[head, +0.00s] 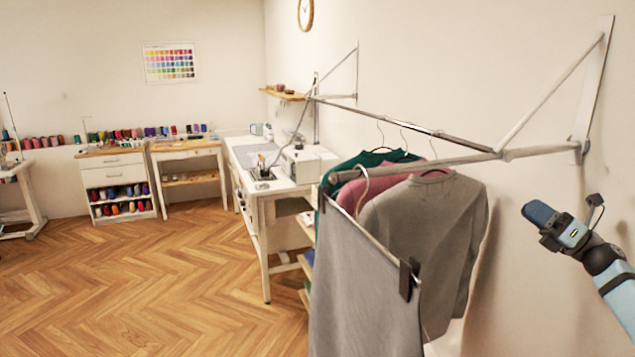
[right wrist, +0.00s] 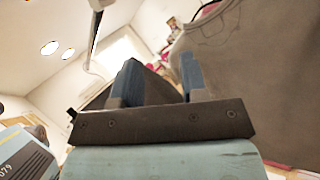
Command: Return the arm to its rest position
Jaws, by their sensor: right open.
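My right gripper (head: 540,213) is at the right of the head view, beside the hanging clothes and apart from them. In the right wrist view its two blue fingers (right wrist: 160,80) stand apart with nothing between them. The grey sweater (head: 425,240) hangs on the rail nearest to it, and part of it also shows in the right wrist view (right wrist: 260,75). My left gripper is not in view.
A metal rail (head: 440,163) on wall brackets holds grey, pink and green garments. A grey piece (head: 360,290) hangs from a clip hanger in front. A sewing table (head: 275,182) stands behind. The wooden floor (head: 150,280) at left is clear.

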